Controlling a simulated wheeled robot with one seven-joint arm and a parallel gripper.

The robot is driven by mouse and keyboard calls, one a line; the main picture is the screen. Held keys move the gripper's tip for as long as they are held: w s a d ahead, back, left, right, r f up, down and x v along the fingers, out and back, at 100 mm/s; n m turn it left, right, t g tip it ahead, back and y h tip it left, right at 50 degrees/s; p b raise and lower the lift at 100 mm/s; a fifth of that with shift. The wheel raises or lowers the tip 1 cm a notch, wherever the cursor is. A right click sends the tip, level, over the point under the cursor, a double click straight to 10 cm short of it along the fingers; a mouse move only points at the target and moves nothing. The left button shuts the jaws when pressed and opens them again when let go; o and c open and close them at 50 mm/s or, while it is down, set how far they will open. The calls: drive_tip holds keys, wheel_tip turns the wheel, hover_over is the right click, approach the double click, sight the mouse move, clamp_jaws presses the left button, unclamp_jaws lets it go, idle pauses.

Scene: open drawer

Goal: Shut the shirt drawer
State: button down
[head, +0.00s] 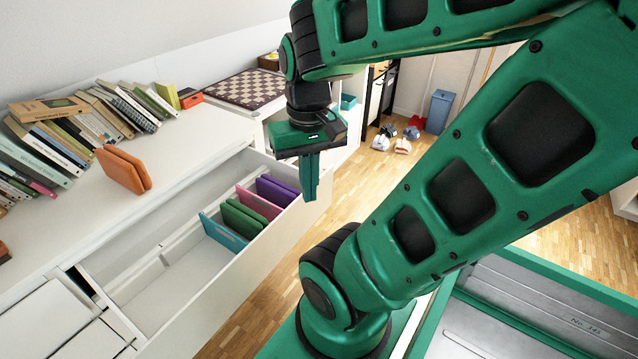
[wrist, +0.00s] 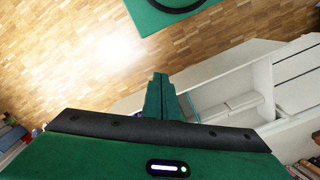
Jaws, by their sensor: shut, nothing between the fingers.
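The white shirt drawer (head: 196,297) stands pulled out of the white dresser in the head view. Folded shirts stand in its far part: purple (head: 277,190), pink (head: 258,203), green (head: 243,217) and teal (head: 222,232). Its near part is empty. My gripper (head: 311,192) is shut and empty, fingers pointing down, at the far end of the drawer front. In the wrist view the shut fingers (wrist: 160,82) overlap the drawer's end, and part of the drawer (wrist: 232,88) shows right of them. I cannot tell whether they touch the front.
Books (head: 85,130) and an orange folded item (head: 123,170) stand on the dresser top. A chessboard (head: 236,89) lies farther back. Shoes (head: 402,146) and a blue bin (head: 439,111) are on the far floor. Wooden floor (head: 345,185) is free in front of the drawer.

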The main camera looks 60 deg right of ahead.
drive_tip(key=m, duration=0.1)
drive_tip(key=m+t, duration=0.3)
drive_tip(key=m, duration=2.5)
approach(322, 181)
wheel_tip(322, 181, down, 7)
drive_tip(key=a, duration=0.3)
drive_tip(key=shift+w+d, duration=0.1)
drive_tip(key=shift+w, duration=0.15)
